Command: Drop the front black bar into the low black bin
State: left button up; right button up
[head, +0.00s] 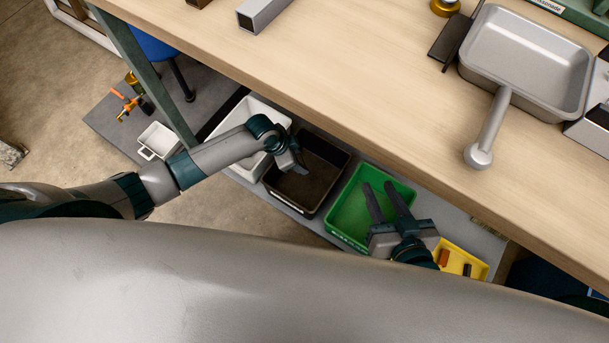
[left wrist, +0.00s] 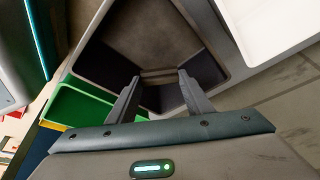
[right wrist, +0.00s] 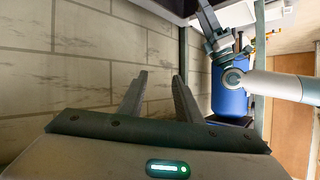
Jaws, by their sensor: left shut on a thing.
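The low black bin (head: 322,165) stands on the grey lower shelf, between a white bin and a green bin. My left gripper (head: 298,168) is over the black bin, pointing down at it. In the left wrist view its fingers (left wrist: 159,76) are shut on a dark bar (left wrist: 157,75), which spans the narrow space between the fingertips; only a little of it shows. The bin's brown floor and dark walls (left wrist: 205,72) lie beyond. My right gripper (head: 378,188) is open and empty above the green bin; its parted fingers also show in the right wrist view (right wrist: 160,80).
The white bin (head: 250,108) is left of the black bin, and the green bin (head: 345,205) is right of it. A yellow tray (head: 478,262) holds small orange and dark pieces. The wooden bench top (head: 350,85) overhangs the shelf; a grey pan (head: 525,60) sits on it.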

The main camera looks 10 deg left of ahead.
pick_arm(q)
jog(key=shift+f+b, duration=0.4)
jog(key=shift+f, duration=0.3)
pick_arm(e)
jog(key=shift+w+a+r+t+y, duration=0.15)
jog(key=shift+w+a+r+t, duration=0.1)
jog(key=shift+r+t, duration=0.45)
jog(key=shift+w+a+r+t+y, duration=0.25)
jog(key=shift+r+t, duration=0.2)
jog(key=shift+r, duration=0.5)
jog(key=shift+w+a+r+t+y, duration=0.1)
jog(key=shift+w+a+r+t, duration=0.15)
jog(key=shift+r+t, duration=0.45)
jog(key=shift+r, duration=0.1)
pick_arm(q)
jog(key=o, duration=1.1)
jog(key=shift+r, duration=0.1)
